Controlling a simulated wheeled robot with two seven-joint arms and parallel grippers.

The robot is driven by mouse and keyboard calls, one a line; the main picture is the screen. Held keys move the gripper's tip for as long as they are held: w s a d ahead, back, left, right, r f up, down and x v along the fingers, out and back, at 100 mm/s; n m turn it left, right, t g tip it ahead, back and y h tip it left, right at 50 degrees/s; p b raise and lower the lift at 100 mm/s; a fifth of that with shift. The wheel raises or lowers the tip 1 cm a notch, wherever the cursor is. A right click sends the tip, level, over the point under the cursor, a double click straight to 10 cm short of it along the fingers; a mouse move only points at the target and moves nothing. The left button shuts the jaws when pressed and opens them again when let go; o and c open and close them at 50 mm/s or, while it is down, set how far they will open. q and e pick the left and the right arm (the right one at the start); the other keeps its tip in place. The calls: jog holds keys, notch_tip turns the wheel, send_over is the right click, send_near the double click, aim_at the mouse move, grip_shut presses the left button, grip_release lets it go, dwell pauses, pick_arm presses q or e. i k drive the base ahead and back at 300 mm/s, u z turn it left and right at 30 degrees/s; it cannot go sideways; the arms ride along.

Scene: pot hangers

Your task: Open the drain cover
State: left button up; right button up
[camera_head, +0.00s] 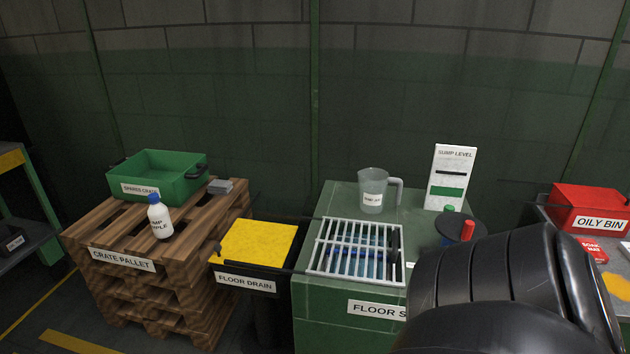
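A yellow cover (257,243) lies flat and closed over a dark stand labelled FLOOR DRAIN (246,283), between the pallet and the green sump box. A small dark handle or latch (217,249) shows at its left edge. A white barred grate (353,249) covers the opening in the top of the green box (316,292), whose label is partly hidden and reads FLOOR S. Blue shows between the bars, and a dark handle sits at the grate's right edge. A large black part of my arm fills the lower right. Neither of my grippers shows.
A pallet (157,259) holds a green crate (155,178), a white bottle (159,217) and grey pads (221,186). A clear jug (373,191) and a sump level board (450,178) stand behind the grate. A red oily bin (590,208) is at right. Space above the yellow cover is clear.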

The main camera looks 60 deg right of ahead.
aim_at(265, 243)
jog(key=u, duration=0.4)
jog(key=i, duration=2.25)
jog(key=z, duration=2.45)
jog(key=i, duration=0.5)
jog(key=u, duration=0.15)
